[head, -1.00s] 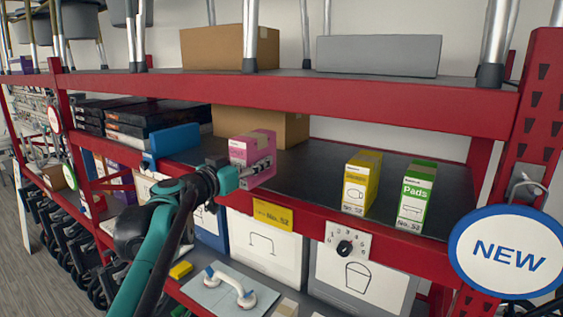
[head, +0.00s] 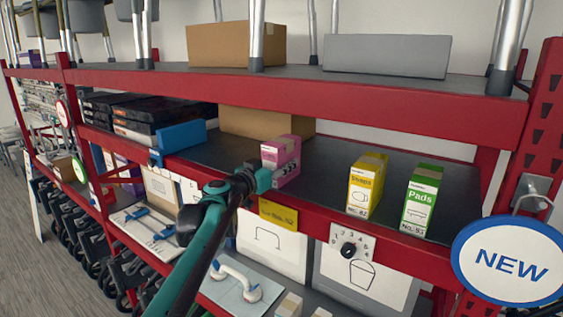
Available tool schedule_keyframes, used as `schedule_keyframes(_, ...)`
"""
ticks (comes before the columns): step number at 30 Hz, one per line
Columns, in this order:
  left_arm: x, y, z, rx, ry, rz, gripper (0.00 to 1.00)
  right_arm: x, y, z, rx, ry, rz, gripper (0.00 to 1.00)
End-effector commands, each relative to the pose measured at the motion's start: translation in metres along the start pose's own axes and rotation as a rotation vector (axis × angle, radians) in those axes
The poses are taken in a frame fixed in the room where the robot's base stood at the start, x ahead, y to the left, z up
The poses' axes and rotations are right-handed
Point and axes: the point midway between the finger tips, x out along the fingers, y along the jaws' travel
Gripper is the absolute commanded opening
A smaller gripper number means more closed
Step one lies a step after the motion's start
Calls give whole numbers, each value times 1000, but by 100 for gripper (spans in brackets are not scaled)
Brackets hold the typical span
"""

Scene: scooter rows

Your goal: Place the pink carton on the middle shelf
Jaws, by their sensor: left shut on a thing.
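The pink carton (head: 284,155) is upright over the front part of the middle shelf (head: 325,178), left of the yellow carton. I cannot tell whether its base touches the shelf. My left gripper (head: 268,178) reaches in from the lower left and is shut on the pink carton's lower part. The fingers are mostly hidden behind the gripper's own body and wrist. My right gripper is not in view.
A yellow carton (head: 364,187) and a green carton (head: 420,203) stand to the right. A cardboard box (head: 245,122) is behind, a blue box (head: 181,136) to the left. The upper shelf's red beam (head: 300,98) hangs above. A round NEW sign (head: 505,263) is lower right.

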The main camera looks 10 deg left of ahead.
Motion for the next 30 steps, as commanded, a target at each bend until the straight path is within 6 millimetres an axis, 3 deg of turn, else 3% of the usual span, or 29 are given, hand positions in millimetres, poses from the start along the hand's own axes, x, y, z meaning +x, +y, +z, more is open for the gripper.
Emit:
schedule_keyframes(5, 0, 0, 4, 0, 0, 0, 11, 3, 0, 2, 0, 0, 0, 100)
schedule_keyframes(6, 0, 0, 3, 0, 0, 0, 57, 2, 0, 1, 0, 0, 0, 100)
schedule_keyframes(8, 0, 0, 2, 0, 0, 0, 67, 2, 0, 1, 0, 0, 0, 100)
schedule_keyframes(20, -6, -1, 0, 0, 0, -1, 67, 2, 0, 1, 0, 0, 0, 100)
schedule_keyframes(30, -76, -1, 2, 0, 0, -3, 67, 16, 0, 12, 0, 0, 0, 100)
